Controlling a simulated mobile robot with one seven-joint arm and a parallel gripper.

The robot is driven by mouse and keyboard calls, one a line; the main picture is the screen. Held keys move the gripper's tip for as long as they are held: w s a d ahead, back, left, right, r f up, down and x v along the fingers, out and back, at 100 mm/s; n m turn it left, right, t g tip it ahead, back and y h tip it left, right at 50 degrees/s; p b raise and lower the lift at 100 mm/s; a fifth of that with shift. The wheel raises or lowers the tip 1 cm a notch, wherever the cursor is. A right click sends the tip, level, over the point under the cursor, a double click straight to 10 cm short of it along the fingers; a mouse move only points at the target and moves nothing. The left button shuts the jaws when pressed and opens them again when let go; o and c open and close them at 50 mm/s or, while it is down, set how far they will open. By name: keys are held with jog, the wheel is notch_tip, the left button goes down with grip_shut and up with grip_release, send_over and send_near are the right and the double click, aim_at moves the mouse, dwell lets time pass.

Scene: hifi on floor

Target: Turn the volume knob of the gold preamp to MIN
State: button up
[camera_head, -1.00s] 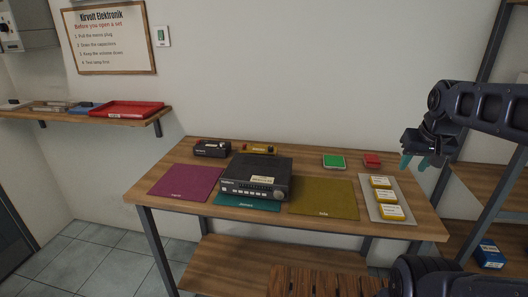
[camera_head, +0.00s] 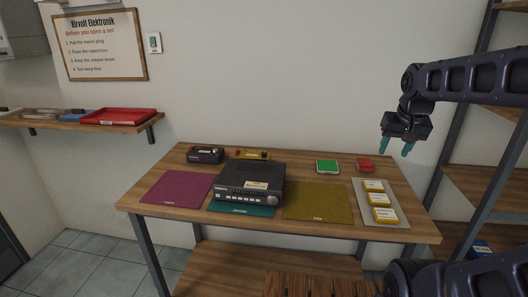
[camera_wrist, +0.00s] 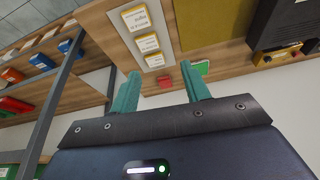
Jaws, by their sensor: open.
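The gold preamp (camera_head: 256,155) is a small yellow-gold unit at the back of the wooden table, behind a larger black hi-fi unit (camera_head: 250,181). The black unit hides part of its front, and its volume knob is too small to make out. A gold unit (camera_wrist: 278,57) also shows near the right edge of the wrist view. My gripper (camera_head: 397,147) is open and empty, with teal fingers pointing down above the table's right side, well to the right of the preamp. Its spread fingers also show in the wrist view (camera_wrist: 163,92).
A small dark device (camera_head: 205,155) stands left of the preamp. A green box (camera_head: 327,166), a red box (camera_head: 365,165) and a tray (camera_head: 398,219) of yellow-white boxes are on the right. Purple (camera_head: 177,188) and olive (camera_head: 318,202) mats lie clear. A shelf rack (camera_head: 485,185) stands at right.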

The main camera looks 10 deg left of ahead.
jog(key=w+a+r+m, duration=0.1)
jog(key=w+a+r, duration=0.15)
jog(key=w, duration=0.35)
jog(key=w+a+r, duration=0.1)
jog(key=w+a, duration=0.3)
jog(key=w, duration=0.1)
jog(key=m+g, duration=0.4)
jog(key=m, duration=0.2)
send_over(264, 153)
notch_tip(264, 153, down, 16)
jog(key=f, duration=1)
jog(key=shift+w+f, duration=0.2)
jog(key=shift+f, duration=0.05)
jog(key=c, duration=1)
